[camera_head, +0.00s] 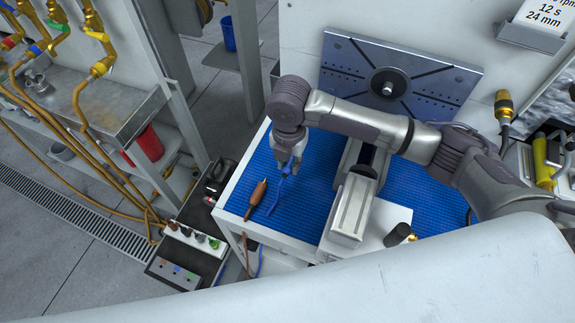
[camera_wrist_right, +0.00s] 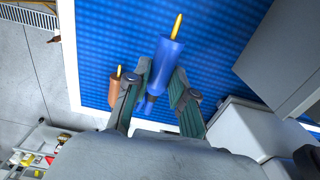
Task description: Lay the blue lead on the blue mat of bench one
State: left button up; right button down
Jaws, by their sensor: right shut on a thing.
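The blue lead (camera_head: 279,193) is between the fingers of my right gripper (camera_head: 286,166), over the left part of the blue mat (camera_head: 318,187) on the bench. In the right wrist view the blue lead (camera_wrist_right: 166,66) has a thick blue handle with a yellow tip, and the two fingers (camera_wrist_right: 155,98) are closed around its lower part. The mat (camera_wrist_right: 112,45) shows behind it. I cannot tell whether the lead touches the mat. My left gripper is not in view.
A brown lead (camera_head: 257,193) lies on the mat's left edge, close beside the blue one. A grey block-shaped device (camera_head: 349,208) stands to the right. An upright plate (camera_head: 395,80) stands at the back. A dark box with coloured sockets (camera_head: 190,237) stands left of the bench.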

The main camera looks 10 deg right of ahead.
aim_at(287, 170)
jog(key=shift+w+f, duration=0.4)
jog(key=shift+w, duration=0.2)
notch_tip(287, 170, down, 3)
jog(key=shift+s+f+p, duration=0.1)
jog(key=shift+p, duration=0.4)
jog(key=shift+f, duration=0.35)
jog(key=shift+f, duration=0.15)
jog(key=c, duration=1)
grip_release()
notch_tip(287, 170, up, 12)
jog(key=shift+r+b, duration=0.2)
jog(key=shift+b, duration=0.55)
jog(key=shift+a+f, duration=0.1)
